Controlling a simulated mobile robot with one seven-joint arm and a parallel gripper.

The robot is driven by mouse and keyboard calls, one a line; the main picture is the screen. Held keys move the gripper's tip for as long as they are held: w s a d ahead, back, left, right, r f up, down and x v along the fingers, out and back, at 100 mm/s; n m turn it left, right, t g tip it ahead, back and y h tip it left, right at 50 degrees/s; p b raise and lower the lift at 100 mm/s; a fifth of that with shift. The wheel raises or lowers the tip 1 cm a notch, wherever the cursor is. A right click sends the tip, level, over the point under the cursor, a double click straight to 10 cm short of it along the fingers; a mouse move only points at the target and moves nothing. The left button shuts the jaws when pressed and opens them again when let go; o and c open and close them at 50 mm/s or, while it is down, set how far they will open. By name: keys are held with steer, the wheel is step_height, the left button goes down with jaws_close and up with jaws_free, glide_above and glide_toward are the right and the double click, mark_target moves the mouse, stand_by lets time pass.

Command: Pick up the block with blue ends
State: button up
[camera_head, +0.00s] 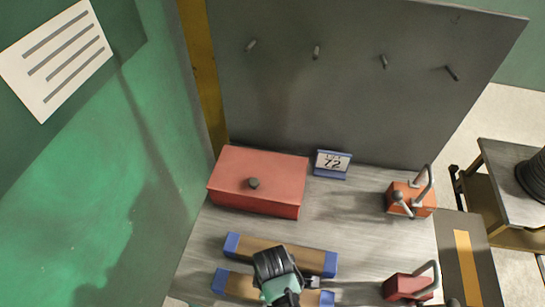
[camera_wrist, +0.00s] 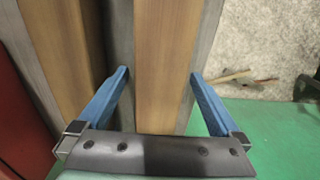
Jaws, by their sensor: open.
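Two long wooden blocks with blue ends lie side by side on the grey bench. In the head view they are a farther block (camera_head: 308,260) and a nearer block (camera_head: 240,287). My wrist hides the middle of both. In the wrist view my gripper (camera_wrist: 160,74) is open, its two blue fingers on either side of the nearer block (camera_wrist: 163,60). The farther block (camera_wrist: 66,60) is left of the left finger. Nothing is held. I cannot tell whether the fingers touch the block or how high they are above the bench. The blocks' blue ends are out of the wrist view.
A red box (camera_head: 264,169) with a dark knob stands behind the blocks. A small sign (camera_head: 332,163) is beside it. Two red clamp-like fixtures (camera_head: 412,197) (camera_head: 408,286) stand on the right. A grey panel (camera_head: 350,90) with pegs rises behind; a green wall (camera_head: 120,190) is left.

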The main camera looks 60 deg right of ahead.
jaws_close()
stand_by(0.5)
